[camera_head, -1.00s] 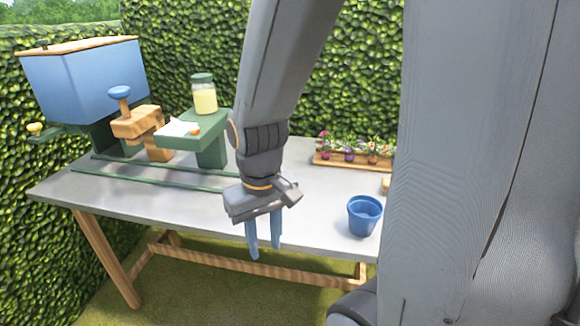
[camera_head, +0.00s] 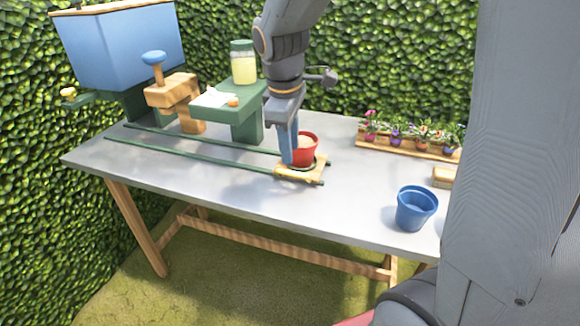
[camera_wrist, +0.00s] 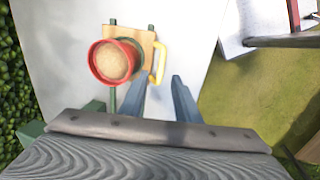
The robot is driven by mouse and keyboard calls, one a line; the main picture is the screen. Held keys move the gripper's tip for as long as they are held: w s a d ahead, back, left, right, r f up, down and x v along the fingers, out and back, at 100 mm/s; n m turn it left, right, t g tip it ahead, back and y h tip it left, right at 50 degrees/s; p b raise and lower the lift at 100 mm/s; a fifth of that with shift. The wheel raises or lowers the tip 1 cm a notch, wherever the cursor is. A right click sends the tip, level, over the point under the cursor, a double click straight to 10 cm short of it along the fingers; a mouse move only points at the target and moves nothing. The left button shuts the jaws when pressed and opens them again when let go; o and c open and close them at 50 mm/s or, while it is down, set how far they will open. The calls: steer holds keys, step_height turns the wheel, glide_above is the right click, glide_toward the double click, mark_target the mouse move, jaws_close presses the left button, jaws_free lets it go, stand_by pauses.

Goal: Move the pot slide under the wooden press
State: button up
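The pot slide is a small wooden board (camera_head: 318,172) at the right end of two green rails. A red pot (camera_head: 308,149) with pale brown fill stands upright on it. In the wrist view the board (camera_wrist: 148,46), the red pot (camera_wrist: 117,62) and a yellow handle (camera_wrist: 160,62) at the board's side show. I cannot tell contact.
A green stand (camera_head: 228,104) with a jar (camera_head: 243,64) rises behind the rails. A blue hopper (camera_head: 120,50) is at the far left. A blue pot (camera_head: 415,208) and a flower tray (camera_head: 405,151) are at the right. The front of the grey table (camera_head: 215,190) is clear.

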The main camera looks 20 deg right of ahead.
mark_target(291, 172)
steer(key=f, duration=0.4)
steer(key=w+f, duration=0.1)
steer(key=f, duration=0.1)
steer(key=shift+d+f, duration=0.3)
jaws_close()
